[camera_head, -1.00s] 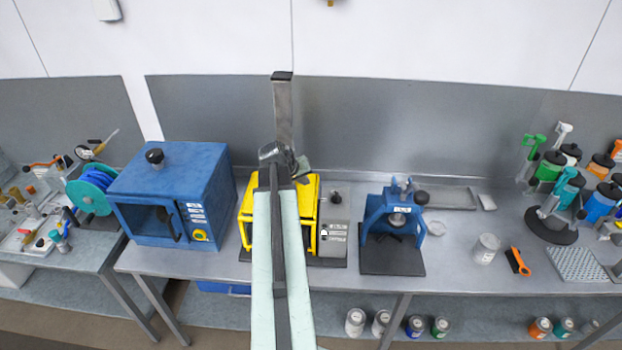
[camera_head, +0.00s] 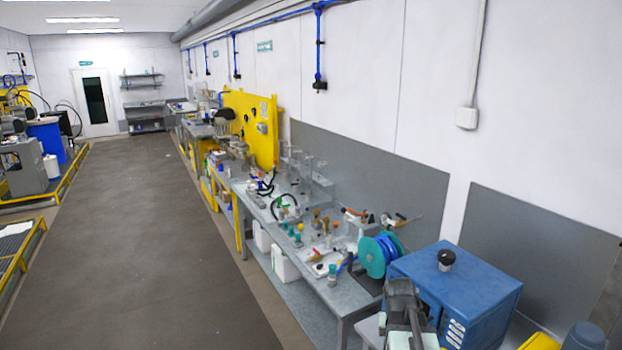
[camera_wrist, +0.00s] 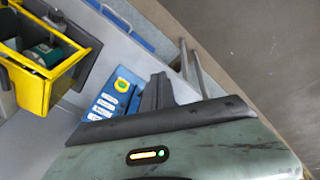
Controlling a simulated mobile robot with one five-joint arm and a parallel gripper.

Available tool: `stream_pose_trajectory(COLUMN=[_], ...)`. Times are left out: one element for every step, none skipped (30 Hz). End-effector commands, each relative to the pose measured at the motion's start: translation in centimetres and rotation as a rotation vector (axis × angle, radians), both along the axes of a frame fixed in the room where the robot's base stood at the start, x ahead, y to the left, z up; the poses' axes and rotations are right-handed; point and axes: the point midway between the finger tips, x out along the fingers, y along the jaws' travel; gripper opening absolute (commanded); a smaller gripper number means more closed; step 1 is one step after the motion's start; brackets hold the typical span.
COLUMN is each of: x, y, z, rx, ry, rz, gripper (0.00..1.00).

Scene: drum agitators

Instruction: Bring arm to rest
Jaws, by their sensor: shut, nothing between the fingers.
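My gripper (camera_wrist: 157,92) shows in the wrist view as two dark fingers lying together, shut with nothing between them. Its pale green body with a small lit lamp fills the bottom of that view. Beyond the fingers is a blue panel with white labels and a yellow-green knob. In the head view my arm (camera_head: 405,305) shows at the bottom edge as a dark piece over a pale green part, in front of the blue box machine (camera_head: 455,285). I cannot make out the fingers there.
In the wrist view a yellow frame (camera_wrist: 40,85) holds a dark green container at the left. In the head view a teal and blue reel (camera_head: 375,255) stands beside the blue machine, with a cluttered bench beyond. An open grey floor aisle (camera_head: 150,240) runs along the left.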

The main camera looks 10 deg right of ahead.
Motion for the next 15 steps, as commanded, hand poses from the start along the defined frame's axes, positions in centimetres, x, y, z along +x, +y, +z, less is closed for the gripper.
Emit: stream_pose_trajectory(x=[0.7, 0.9, 1.2, 1.3, 1.3, 1.3, 1.2, 1.1, 1.0, 0.8, 0.5, 0.2, -0.1, -0.1, -0.1], y=[3.8, 5.8, 8.3, 10.1, 11.8, 14.0, 15.5, 17.0, 19.0, 20.4, 21.9, 23.7, 25.1, 24.5, 24.3], z=[-0.1, -0.2, -0.3, -0.4, -0.4, -0.5, -0.5, -0.6, -0.6, -0.6, -0.7, -0.7, -0.7, -3.0, -4.4], rx=[0.024, 0.039, 0.058, 0.070, 0.082, 0.098, 0.108, 0.119, 0.132, 0.141, 0.152, 0.163, 0.172, 0.170, 0.170], ry=[0.010, 0.018, 0.027, 0.035, 0.042, 0.051, 0.059, 0.066, 0.076, 0.084, 0.092, 0.102, 0.110, 0.111, 0.114], rz=[0.056, 0.085, 0.122, 0.148, 0.173, 0.205, 0.229, 0.252, 0.281, 0.304, 0.326, 0.356, 0.377, 0.367, 0.362], gripper=[0.00, 0.00, 0.00, 0.00, 0.00, 0.00, 0.00, 0.00, 0.00, 0.00, 0.00, 0.00, 0.00, 0.00, 0.00])
